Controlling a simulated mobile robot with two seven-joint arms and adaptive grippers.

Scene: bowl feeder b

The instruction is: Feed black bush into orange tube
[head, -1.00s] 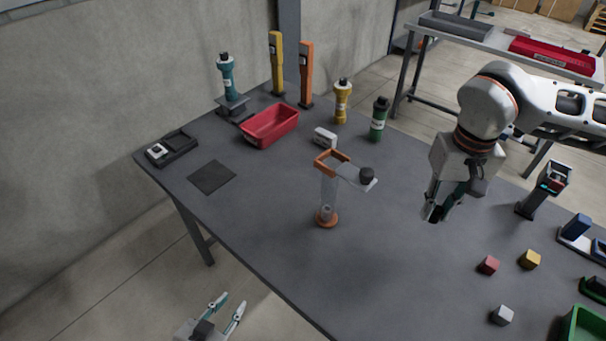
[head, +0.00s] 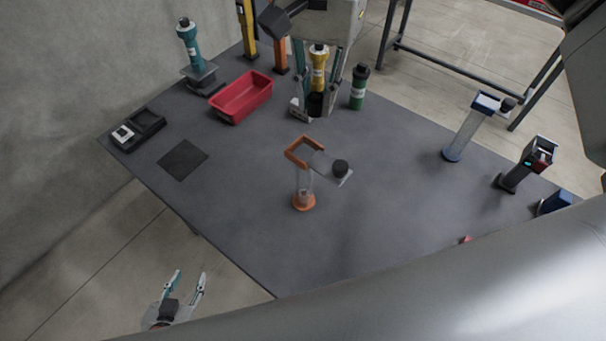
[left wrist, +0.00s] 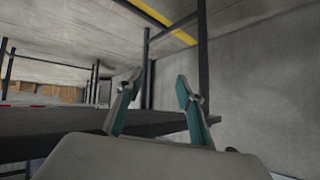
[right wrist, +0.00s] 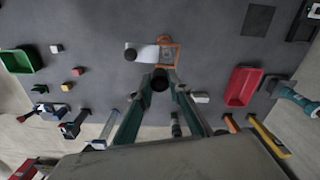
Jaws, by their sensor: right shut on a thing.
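The clear orange tube (head: 304,201) with orange rim and base stands upright mid-table. A black bush (head: 341,167) sits on its clear side ledge. Both also show in the right wrist view, tube rim (right wrist: 176,52) and bush (right wrist: 130,55). My right gripper (head: 316,106) is beyond the tube, in front of a yellow flask. It is shut on another round black piece, probably a black bush (right wrist: 159,82), seen between the fingertips in the right wrist view. My left gripper (head: 185,284) is open and empty, off the table's near left edge; its spread fingers show in the left wrist view (left wrist: 153,92).
A white block (head: 299,112), yellow flask (head: 318,68) and green flask (head: 358,88) stand close around my right gripper. A red bin (head: 243,100) is left of it. A blue tube (head: 466,132) stands right. The table in front of the orange tube is clear.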

